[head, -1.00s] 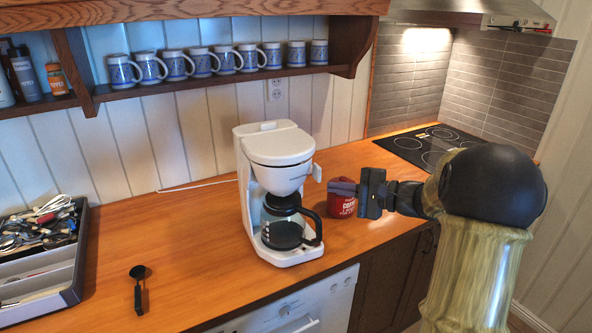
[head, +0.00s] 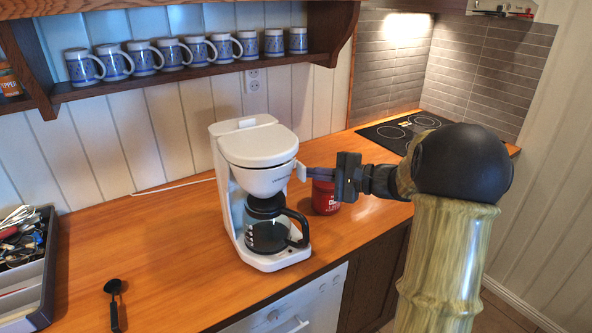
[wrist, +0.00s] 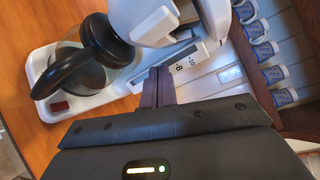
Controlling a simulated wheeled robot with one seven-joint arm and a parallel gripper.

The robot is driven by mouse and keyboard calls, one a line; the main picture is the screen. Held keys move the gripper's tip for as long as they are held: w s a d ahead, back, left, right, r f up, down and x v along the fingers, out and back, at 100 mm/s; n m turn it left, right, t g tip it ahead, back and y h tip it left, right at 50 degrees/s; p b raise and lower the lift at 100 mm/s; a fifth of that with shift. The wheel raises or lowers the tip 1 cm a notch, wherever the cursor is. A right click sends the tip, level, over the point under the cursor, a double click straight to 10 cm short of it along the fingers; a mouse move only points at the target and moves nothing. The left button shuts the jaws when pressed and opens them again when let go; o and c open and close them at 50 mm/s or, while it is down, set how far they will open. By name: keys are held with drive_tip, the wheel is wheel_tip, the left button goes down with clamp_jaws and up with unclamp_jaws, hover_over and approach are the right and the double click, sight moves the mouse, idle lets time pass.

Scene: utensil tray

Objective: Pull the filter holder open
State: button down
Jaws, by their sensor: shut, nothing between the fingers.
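The white coffee maker (head: 236,158) stands on the wooden counter. Its filter holder (head: 262,182) sits under the lid, above the glass pot (head: 266,232), and looks closed. A small white tab (head: 301,171) sticks out at the holder's right side. My gripper (head: 309,173) is shut and empty, its fingertips at or just beside this tab; I cannot tell whether they touch. In the wrist view, my closed fingers (wrist: 157,86) point at the machine's side, close to the level scale. The white holder (wrist: 143,20) and the black pot handle (wrist: 82,72) show there too.
A red can (head: 326,198) stands on the counter behind and below my gripper. A black scoop (head: 114,300) and a utensil tray (head: 42,285) lie at the left. Mugs (head: 190,52) line the shelf above.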

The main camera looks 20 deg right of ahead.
drive_tip(key=p+x, duration=0.2)
drive_tip(key=x, duration=0.7)
drive_tip(key=shift+w+a, duration=0.2)
drive_tip(key=shift+a, duration=0.05)
drive_tip(key=shift+d+f+b, duration=0.1)
drive_tip(key=shift+f+b, duration=0.05)
drive_tip(key=shift+b, duration=0.15)
